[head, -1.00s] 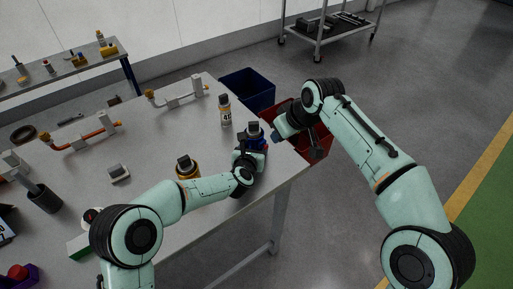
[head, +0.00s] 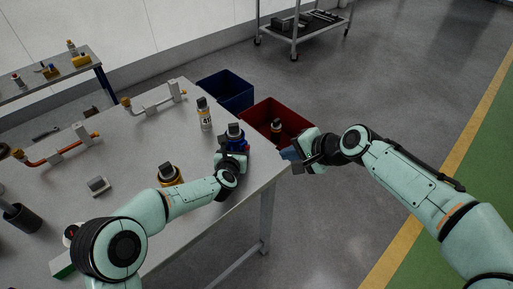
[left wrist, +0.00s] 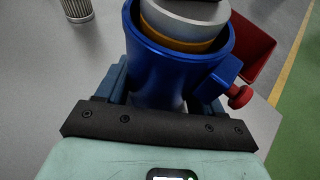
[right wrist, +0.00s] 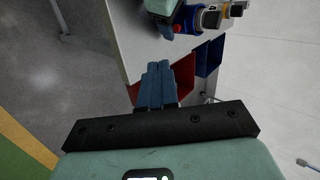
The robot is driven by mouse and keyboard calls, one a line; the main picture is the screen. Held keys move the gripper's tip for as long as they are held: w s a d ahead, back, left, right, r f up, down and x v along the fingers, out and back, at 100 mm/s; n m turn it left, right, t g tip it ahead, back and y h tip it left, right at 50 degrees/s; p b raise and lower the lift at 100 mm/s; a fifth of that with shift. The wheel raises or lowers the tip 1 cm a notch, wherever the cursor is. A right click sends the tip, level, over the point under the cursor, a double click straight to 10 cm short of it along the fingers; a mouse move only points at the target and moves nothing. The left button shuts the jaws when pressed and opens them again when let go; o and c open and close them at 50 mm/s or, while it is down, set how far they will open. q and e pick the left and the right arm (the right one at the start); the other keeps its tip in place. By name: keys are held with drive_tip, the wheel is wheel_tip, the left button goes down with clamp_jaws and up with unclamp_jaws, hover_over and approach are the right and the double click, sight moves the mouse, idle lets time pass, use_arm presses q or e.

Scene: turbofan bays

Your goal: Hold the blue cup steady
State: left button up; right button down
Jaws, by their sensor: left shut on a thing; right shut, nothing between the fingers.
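The blue cup (head: 236,147) stands near the table's right edge. A dark-topped object sits inside it. In the left wrist view the cup (left wrist: 172,75) is large and shows a side block with a red knob (left wrist: 240,97); the object inside has a silvery top above an orange band. My left gripper (head: 232,158) is shut on the cup, its blue fingers on either side of the cup's body. My right gripper (head: 289,154) is shut and empty, apart from the cup, off the table edge. In the right wrist view its fingers (right wrist: 157,85) are pressed together.
A red bin (head: 262,108) with a dark-topped bottle (head: 277,126) in it and a blue bin (head: 226,90) stand beyond the table edge. Floor at right is open.

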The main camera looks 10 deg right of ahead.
sight(248, 148)
drive_tip(key=x, duration=0.9)
drive_tip(key=shift+w+a+f, duration=0.2)
drive_tip(key=shift+a, duration=0.1)
drive_tip(key=w+a, duration=0.2)
drive_tip(key=shift+w+a+f, duration=0.1)
drive_tip(key=shift+w, duration=0.2)
drive_tip(key=shift+w+a, duration=0.25)
drive_tip(key=shift+w, duration=0.05)
